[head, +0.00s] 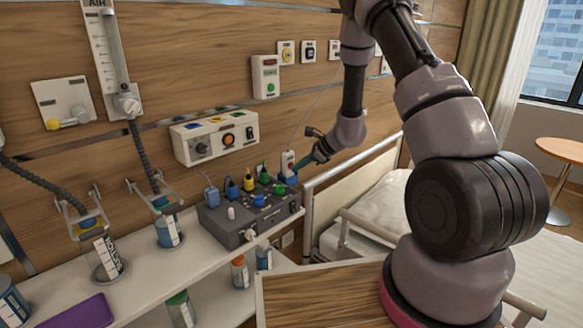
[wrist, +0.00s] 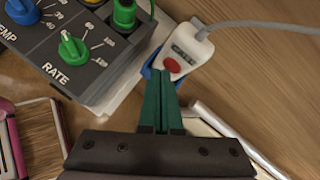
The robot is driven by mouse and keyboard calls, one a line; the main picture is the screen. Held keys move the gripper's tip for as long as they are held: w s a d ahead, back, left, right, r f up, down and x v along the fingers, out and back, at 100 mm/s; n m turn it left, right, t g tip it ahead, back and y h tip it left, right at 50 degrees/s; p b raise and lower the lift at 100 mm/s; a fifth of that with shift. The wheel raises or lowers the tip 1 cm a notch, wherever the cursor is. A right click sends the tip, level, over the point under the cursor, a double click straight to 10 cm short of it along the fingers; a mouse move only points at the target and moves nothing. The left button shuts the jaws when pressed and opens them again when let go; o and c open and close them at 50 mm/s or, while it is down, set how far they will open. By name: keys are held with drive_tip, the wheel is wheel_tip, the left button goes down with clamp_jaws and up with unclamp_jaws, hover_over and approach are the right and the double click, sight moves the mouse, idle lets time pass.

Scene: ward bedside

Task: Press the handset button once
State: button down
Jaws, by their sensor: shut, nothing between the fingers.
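The handset (wrist: 191,46) is white with a grey label, and its cord runs off to the right. It sits in a blue holder (wrist: 147,72) beside the dark control box. Its red button (wrist: 171,65) shows in the wrist view. In the head view the handset (head: 288,160) stands at the right end of the box. My gripper (wrist: 160,76) is shut and empty, its green fingers pointing at the handset. The fingertips end just below the button in the wrist view; I cannot tell whether they touch. In the head view my gripper (head: 305,164) is right beside the handset.
The control box (head: 250,217) with coloured knobs and plugs stands on a white shelf (head: 190,265). A bed rail (head: 308,225) is close on the right, with the bed (head: 385,200) beyond. A wall panel (head: 215,136) is above the box. Canisters stand at left.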

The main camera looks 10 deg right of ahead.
drive_tip(key=shift+w+a, duration=0.3)
drive_tip(key=shift+w, duration=0.05)
idle(0.6)
idle(0.3)
drive_tip(key=shift+s+d, duration=0.55)
drive_tip(key=shift+s, duration=0.15)
drive_tip(key=s+d, duration=0.1)
drive_tip(key=s, duration=0.1)
drive_tip(key=s+d, duration=0.2)
idle(0.3)
drive_tip(key=shift+r, duration=0.1)
idle(0.3)
